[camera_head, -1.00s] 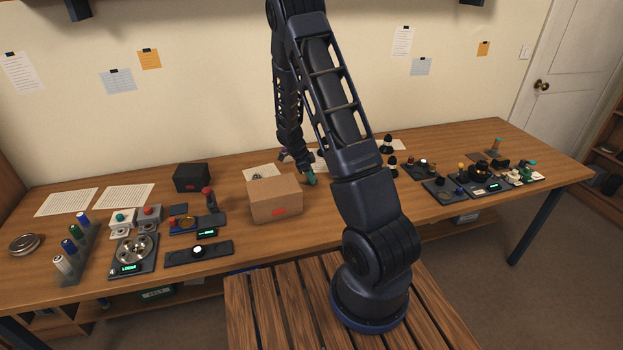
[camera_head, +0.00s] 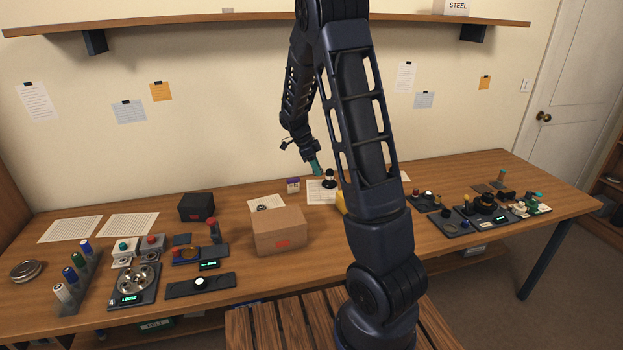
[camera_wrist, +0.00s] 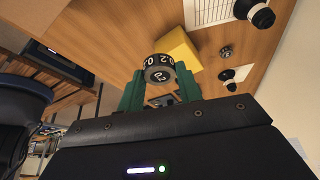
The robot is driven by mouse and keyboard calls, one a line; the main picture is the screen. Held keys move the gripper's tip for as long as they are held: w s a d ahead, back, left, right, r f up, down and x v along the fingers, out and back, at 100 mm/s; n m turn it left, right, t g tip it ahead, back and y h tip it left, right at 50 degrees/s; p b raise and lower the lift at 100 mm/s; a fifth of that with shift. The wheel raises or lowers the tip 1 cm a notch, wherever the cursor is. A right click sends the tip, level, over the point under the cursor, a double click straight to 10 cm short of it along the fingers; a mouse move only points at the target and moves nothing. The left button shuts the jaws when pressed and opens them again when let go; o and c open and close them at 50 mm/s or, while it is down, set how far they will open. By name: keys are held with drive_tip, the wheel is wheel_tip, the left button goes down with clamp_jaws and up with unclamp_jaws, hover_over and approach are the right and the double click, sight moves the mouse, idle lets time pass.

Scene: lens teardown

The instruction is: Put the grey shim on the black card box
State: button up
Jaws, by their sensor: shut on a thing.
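My gripper (camera_head: 316,168) has green fingers and hangs above the back of the table, right of the brown carton. In the wrist view my gripper (camera_wrist: 160,88) is shut on a short dark grey ring with white digits (camera_wrist: 159,70), which seems to be the grey shim. The ring sits between the fingertips, clear of the table. In the head view it is too small to make out. The black card box (camera_head: 196,207) stands upright at the back left of the table, well left of my gripper, with a small red label on its front.
A brown carton (camera_head: 279,231) stands between my gripper and the black card box. A small purple-and-white box (camera_head: 293,185) and a black-and-white piece (camera_head: 329,178) are near my gripper. A yellow object (camera_wrist: 177,50) lies below it. Marker-like cylinders and devices fill the left side.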

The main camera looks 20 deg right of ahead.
drive_tip(key=shift+r, duration=0.4)
drive_tip(key=shift+w+a+r, duration=0.1)
drive_tip(key=shift+w+a, duration=0.05)
drive_tip(key=shift+a, duration=0.05)
drive_tip(key=w+a+r+n+t, duration=0.2)
drive_tip(key=w+a+n, duration=0.4)
drive_tip(key=a, duration=0.6)
wheel_tip(320, 180, up, 5)
drive_tip(key=n+t+y, duration=0.3)
drive_tip(key=n, duration=0.9)
hover_over(196, 199)
drive_tip(key=s, duration=0.1)
drive_tip(key=f, duration=1.9)
drive_tip(key=shift+a, duration=0.25)
drive_tip(key=shift+f, duration=0.1)
